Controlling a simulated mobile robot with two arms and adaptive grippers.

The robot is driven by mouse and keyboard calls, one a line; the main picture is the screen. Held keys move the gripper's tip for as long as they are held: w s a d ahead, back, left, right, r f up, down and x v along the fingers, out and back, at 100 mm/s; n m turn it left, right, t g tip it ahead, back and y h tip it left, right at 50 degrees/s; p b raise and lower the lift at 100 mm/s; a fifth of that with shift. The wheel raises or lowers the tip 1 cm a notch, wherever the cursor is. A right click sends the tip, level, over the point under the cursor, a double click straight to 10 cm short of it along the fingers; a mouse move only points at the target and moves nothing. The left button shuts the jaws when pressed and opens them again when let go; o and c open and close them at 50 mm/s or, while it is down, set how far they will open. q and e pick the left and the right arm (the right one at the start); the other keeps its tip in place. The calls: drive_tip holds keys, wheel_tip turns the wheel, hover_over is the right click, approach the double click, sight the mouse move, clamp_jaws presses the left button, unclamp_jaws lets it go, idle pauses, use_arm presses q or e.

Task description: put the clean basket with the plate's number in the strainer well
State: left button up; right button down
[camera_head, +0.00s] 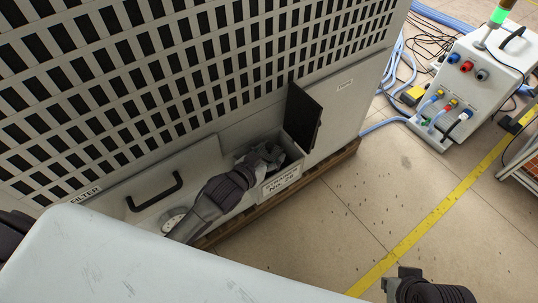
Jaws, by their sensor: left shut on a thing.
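The strainer well (295,150) is an open grey box low on the front of the machine, with its dark door (302,117) swung open at its right. A white plate (281,181) on its front reads "STRAINER" with a number that I cannot read surely. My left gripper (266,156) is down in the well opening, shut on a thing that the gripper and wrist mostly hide. I cannot tell whether it is a clean basket. My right gripper (400,279) is at the bottom right, above the floor, away from the well; its fingers are too unclear to tell their opening.
The machine's grille (200,70) rises behind the well. Left of it are a black handle (154,191), a round gauge (173,220) and a "FILTER" label (86,195). A pale surface (130,265) fills the lower left. A cabled unit (470,85) stands at upper right; floor between is clear.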

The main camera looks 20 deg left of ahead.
sight(266, 157)
use_arm(q)
drive_tip(key=shift+f, duration=0.5)
drive_tip(key=o, duration=1.3)
drive_tip(key=shift+c, duration=0.2)
use_arm(e)
drive_tip(key=shift+f, duration=0.1)
use_arm(q)
drive_tip(key=shift+r, duration=0.1)
drive_tip(key=p+v, duration=0.1)
drive_tip(key=v, duration=0.4)
drive_tip(key=shift+r+p, duration=0.35)
drive_tip(key=shift+r, duration=0.2)
drive_tip(key=s+a+f+g+y, duration=0.1)
drive_tip(key=s+g, duration=0.4)
drive_tip(key=s, duration=0.5)
drive_tip(key=s+a+f+n+g+y+p, duration=0.1)
drive_tip(key=s+a+f+g+y, duration=0.1)
drive_tip(key=s, duration=0.8)
wheel_tip(266, 157, down, 2)
drive_tip(key=a+g, duration=0.1)
drive_tip(key=g, duration=0.1)
drive_tip(key=shift+a+g, duration=0.35)
drive_tip(key=shift+g, duration=0.05)
use_arm(e)
drive_tip(key=x, duration=0.4)
drive_tip(key=shift+w+a+f, duration=0.1)
drive_tip(key=shift+w+f, duration=0.05)
drive_tip(key=shift+f, duration=0.15)
